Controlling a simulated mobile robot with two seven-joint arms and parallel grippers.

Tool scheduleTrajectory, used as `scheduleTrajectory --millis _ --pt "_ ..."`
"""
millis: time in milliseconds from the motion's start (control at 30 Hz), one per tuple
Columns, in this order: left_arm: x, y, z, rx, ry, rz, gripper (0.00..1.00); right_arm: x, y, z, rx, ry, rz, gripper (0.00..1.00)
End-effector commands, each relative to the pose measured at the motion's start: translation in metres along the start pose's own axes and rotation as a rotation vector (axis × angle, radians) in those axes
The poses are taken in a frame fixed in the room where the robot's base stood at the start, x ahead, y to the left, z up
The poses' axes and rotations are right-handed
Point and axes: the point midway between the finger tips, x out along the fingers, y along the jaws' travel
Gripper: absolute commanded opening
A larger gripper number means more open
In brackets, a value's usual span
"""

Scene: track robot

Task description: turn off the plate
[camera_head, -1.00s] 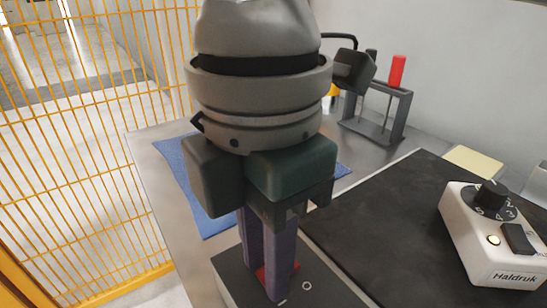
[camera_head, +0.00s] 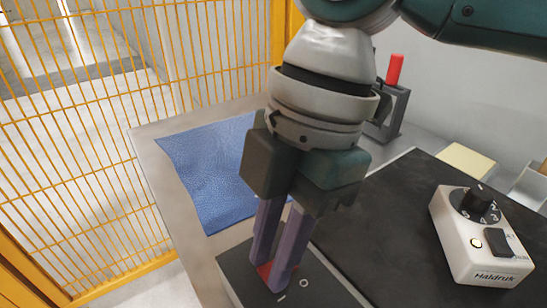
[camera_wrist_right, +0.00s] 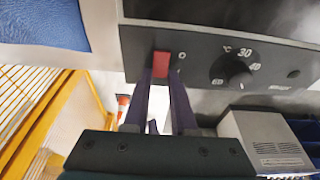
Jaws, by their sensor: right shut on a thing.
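The plate's dark control panel (camera_head: 240,283) is at the bottom of the head view, marked I and O. Its red switch (camera_head: 264,271) shows between my right gripper's purple fingertips (camera_head: 272,278). In the right wrist view, the red switch (camera_wrist_right: 161,60) is at the fingertips (camera_wrist_right: 167,78), beside the O mark. The right gripper is shut on the switch. The fingers partly hide the switch, and I cannot tell its position. A round temperature knob (camera_wrist_right: 235,75) is on the same panel. My left gripper is not in view.
A white Haldruk box (camera_head: 470,260) with a dial stands on the black surface (camera_head: 400,200) at right. A blue mat (camera_head: 205,165) lies behind my gripper. A rack with a red-topped item (camera_head: 395,70) is at the back. A yellow fence (camera_head: 110,130) stands left.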

Motion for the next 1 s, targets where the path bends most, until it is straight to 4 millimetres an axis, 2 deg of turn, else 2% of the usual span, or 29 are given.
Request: scheduleTrajectory --millis 200,233,500,767,867,1000 --pt "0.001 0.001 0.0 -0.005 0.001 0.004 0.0 0.0 0.0 -0.001 -0.001 0.003 0.001 0.0" --pt "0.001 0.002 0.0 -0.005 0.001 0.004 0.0 0.0 0.0 -0.001 -0.001 0.003 0.001 0.26" --pt "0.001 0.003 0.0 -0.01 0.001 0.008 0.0 0.0 0.0 -0.001 -0.001 0.001 0.001 0.55" --pt "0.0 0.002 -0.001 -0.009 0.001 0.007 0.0 -0.002 0.001 -0.001 -0.001 0.0 0.001 0.55" --pt "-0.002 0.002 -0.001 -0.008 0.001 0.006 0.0 -0.011 0.001 -0.001 -0.001 0.0 0.002 0.55" --pt "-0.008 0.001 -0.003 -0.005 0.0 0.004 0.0 -0.038 0.001 -0.001 -0.001 0.0 0.005 0.55"
